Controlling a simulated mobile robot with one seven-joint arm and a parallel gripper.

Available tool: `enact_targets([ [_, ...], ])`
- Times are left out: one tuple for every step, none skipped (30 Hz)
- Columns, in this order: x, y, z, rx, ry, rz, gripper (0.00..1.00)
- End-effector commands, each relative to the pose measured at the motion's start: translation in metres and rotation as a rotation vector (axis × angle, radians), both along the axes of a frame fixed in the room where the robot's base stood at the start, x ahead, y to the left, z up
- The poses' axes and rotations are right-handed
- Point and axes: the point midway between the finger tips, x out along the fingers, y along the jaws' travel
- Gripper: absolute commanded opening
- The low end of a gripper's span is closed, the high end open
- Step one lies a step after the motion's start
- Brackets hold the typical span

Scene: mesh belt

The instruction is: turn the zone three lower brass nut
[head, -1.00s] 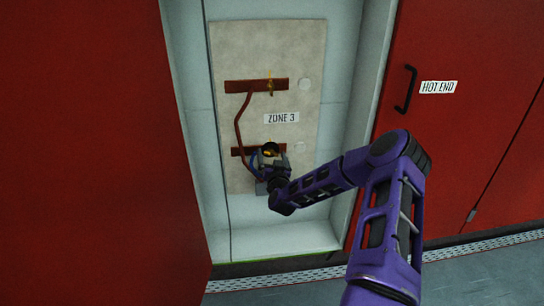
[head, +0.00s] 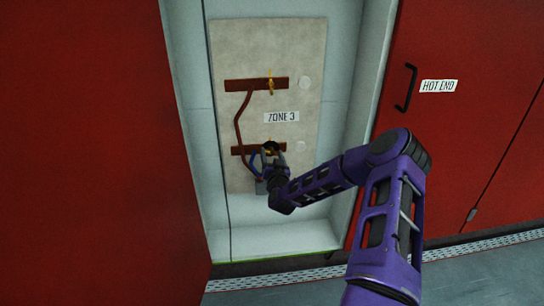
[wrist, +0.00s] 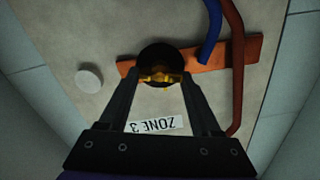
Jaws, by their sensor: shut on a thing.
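The zone three lower brass nut (wrist: 160,77) shows yellow between my fingertips in the wrist view, in front of a round black piece (wrist: 162,58). My gripper (wrist: 160,80) is shut on the nut, one finger at each side. In the head view my gripper (head: 271,158) is at the lower copper bar (head: 239,151), and its fingers hide most of the nut. The lower bar also shows orange in the wrist view (wrist: 240,52).
The upper copper bar (head: 240,85) carries another brass piece (head: 270,85). A red-brown cable (head: 237,122) and a blue cable (wrist: 212,30) run close to the lower bar. The ZONE 3 label (head: 281,118) is just above. Recess walls and red doors (head: 460,140) flank the panel.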

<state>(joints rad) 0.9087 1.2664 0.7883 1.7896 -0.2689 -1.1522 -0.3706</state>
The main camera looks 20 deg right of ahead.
Motion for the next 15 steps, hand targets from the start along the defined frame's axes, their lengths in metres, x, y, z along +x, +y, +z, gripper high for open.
enact_targets([
  [0.0001, -0.0002, -0.0016, 0.014, -0.005, 0.000, 0.09],
  [0.0001, -0.0002, -0.0019, 0.027, -0.009, 0.000, 0.09],
  [0.0001, -0.0003, -0.0023, 0.044, -0.015, -0.001, 0.09],
  [0.0001, -0.0003, -0.0024, 0.060, -0.020, 0.000, 0.09],
  [0.0001, -0.0003, -0.0024, 0.076, -0.025, 0.000, 0.09],
  [0.0001, -0.0004, -0.0027, 0.102, -0.033, 0.000, 0.09],
  [0.0000, -0.0003, -0.0033, 0.124, -0.039, 0.000, 0.09],
  [0.0000, -0.0004, -0.0036, 0.146, -0.045, 0.000, 0.09],
  [-0.0001, -0.0006, -0.0035, 0.178, -0.054, 0.000, 0.09],
  [-0.0001, -0.0007, -0.0037, 0.203, -0.062, 0.000, 0.09],
  [-0.0001, -0.0008, -0.0041, 0.229, -0.070, 0.000, 0.09],
  [-0.0001, -0.0009, -0.0040, 0.264, -0.081, 0.001, 0.09],
  [0.0000, -0.0011, -0.0040, 0.291, -0.088, 0.001, 0.09],
  [0.0000, -0.0013, -0.0043, 0.319, -0.096, 0.000, 0.09],
  [-0.0002, -0.0013, -0.0047, 0.356, -0.106, 0.000, 0.09],
])
